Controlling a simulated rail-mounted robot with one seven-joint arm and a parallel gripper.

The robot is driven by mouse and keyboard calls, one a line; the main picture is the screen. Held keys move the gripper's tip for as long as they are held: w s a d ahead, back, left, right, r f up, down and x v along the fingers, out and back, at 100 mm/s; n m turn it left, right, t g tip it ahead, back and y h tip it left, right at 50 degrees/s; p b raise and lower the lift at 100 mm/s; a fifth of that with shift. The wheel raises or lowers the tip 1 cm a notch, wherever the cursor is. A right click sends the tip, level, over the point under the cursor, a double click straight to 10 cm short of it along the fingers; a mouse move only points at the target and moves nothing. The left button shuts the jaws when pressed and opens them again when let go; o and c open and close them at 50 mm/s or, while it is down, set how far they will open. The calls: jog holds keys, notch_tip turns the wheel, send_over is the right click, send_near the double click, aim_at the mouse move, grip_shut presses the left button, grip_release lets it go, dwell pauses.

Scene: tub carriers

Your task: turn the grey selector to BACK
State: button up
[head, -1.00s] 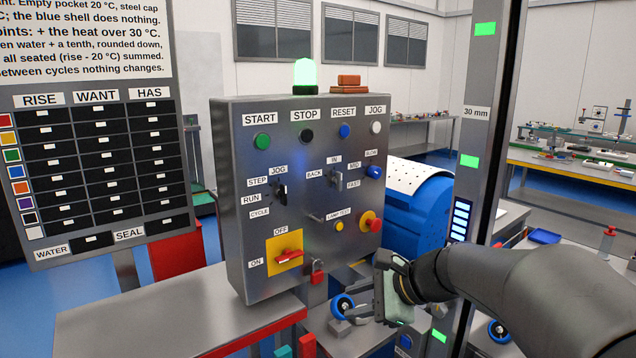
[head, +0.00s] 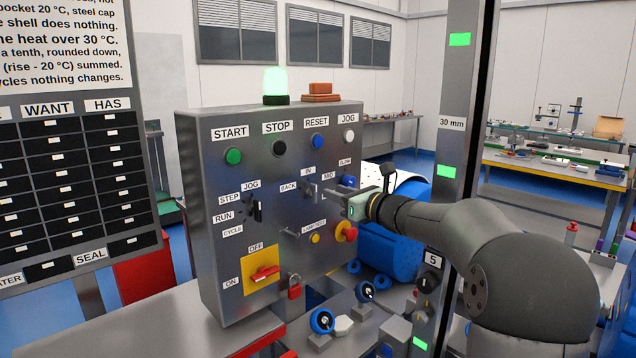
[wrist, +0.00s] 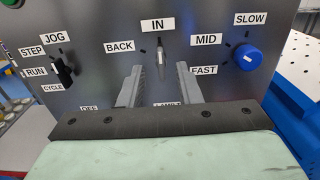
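The grey selector (head: 312,190) is on the steel control panel (head: 217,275), between the BACK label at its left and the IN label above it. In the wrist view the selector (wrist: 160,62) stands about upright, in line with IN. My gripper (head: 337,201) is in front of the panel, just right of the selector in the head view. In the wrist view its two fingers (wrist: 158,76) are apart, with the selector showing in the gap between their tips. The gripper is open and holds nothing. I cannot tell whether the fingertips reach around the selector.
A blue speed knob (wrist: 248,59) is right of the selector, and a black STEP/RUN selector (wrist: 63,75) is at its left. Below are a yellow button (head: 315,238), a red stop button (head: 346,231) and a red-handled switch (head: 265,273).

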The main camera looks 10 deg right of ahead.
aim_at(316, 185)
jog(key=p+x, duration=0.1)
jog(key=x, duration=0.6)
jog(key=shift+w+a+p, duration=0.2)
jog(key=shift+w+p, duration=0.05)
jog(key=shift+p, duration=0.05)
grip_shut()
